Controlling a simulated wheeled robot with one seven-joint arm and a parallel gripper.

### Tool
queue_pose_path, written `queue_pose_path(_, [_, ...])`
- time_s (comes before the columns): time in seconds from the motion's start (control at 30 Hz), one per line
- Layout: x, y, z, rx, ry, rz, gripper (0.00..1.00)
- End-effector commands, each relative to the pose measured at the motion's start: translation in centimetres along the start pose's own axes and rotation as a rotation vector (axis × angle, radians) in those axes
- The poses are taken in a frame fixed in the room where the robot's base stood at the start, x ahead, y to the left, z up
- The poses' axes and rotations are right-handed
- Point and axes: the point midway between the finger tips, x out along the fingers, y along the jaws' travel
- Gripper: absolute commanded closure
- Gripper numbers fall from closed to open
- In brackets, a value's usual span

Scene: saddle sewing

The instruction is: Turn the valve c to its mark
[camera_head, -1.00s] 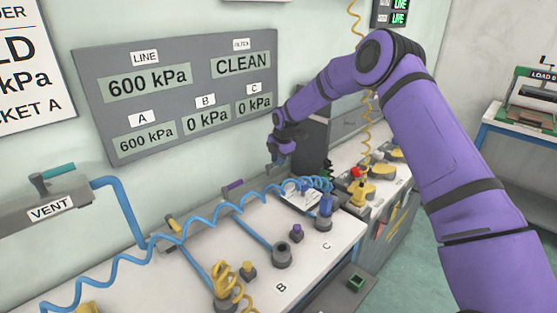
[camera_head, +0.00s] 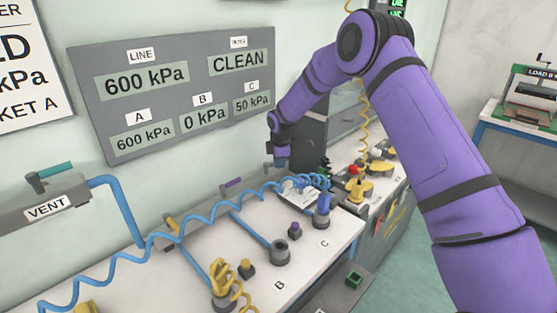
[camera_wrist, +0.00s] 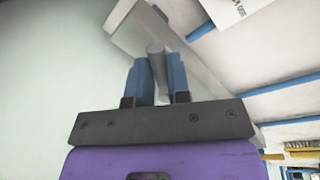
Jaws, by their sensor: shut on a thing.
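My gripper (camera_head: 280,162) is at the back of the bench, at the valve c end of the valve row, below the C readout. In the wrist view its two blue fingers (camera_wrist: 161,78) are shut on a grey rounded part of valve c (camera_wrist: 156,56), which stands up from a grey block (camera_wrist: 187,50). In the head view the gripper hides most of valve c, and I cannot make out its mark. The C readout (camera_head: 252,103) shows 50 kPa.
A coiled blue hose (camera_head: 150,243) crosses in front of the valves. A blue plug stands in socket C (camera_head: 322,208). A dark cabinet (camera_head: 305,135) stands close behind the gripper.

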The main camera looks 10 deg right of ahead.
Motion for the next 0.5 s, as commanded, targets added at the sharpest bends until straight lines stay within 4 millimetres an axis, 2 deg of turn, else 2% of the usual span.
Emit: queue_pose_path(0.5, [-0.5,-2.2,-0.9,0.477,-0.096,0.000,1.00])
